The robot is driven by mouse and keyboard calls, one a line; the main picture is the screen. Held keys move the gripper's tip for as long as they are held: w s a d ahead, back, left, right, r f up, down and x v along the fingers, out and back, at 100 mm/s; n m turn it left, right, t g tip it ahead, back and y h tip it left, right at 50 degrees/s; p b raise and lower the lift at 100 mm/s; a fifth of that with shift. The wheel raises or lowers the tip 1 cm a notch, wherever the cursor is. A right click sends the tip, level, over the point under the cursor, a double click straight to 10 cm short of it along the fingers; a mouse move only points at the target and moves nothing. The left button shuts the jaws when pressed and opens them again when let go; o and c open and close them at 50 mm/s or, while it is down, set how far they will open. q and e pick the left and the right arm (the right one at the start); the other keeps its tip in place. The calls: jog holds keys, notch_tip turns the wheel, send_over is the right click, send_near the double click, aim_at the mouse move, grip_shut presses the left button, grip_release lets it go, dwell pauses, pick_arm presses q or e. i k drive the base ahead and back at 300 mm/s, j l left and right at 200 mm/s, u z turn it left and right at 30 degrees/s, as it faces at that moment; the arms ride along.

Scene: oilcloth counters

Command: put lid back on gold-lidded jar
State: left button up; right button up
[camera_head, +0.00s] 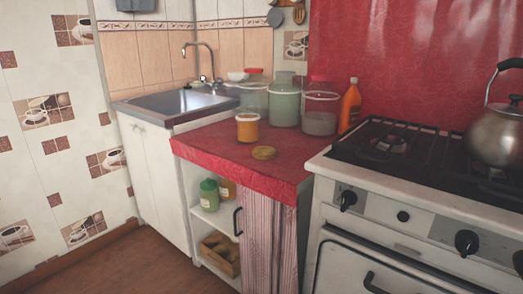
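The jar (248,128) is a small yellow-orange jar standing upright on the red oilcloth counter (215,142). Its top looks open, with a pale rim. A round gold lid (264,153) lies on the counter in front of the jar and to its right, apart from it, close to the counter's front edge. Neither of my grippers shows in the head view.
Larger jars (286,104) and an orange bottle (350,105) stand behind on the counter. A sink (180,103) is at the left, a stove (400,190) with a kettle (497,135) at the right. Open shelves (214,222) below hold small jars and a wooden crate (219,254).

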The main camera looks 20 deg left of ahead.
aim_at(247, 120)
jog(key=i+j, duration=0.1)
jog(key=j, duration=0.8)
jog(key=i+j, duration=0.15)
jog(key=j, duration=0.3)
jog(key=i+j, duration=0.1)
jog(key=j, duration=0.35)
jog(key=z, duration=1.15)
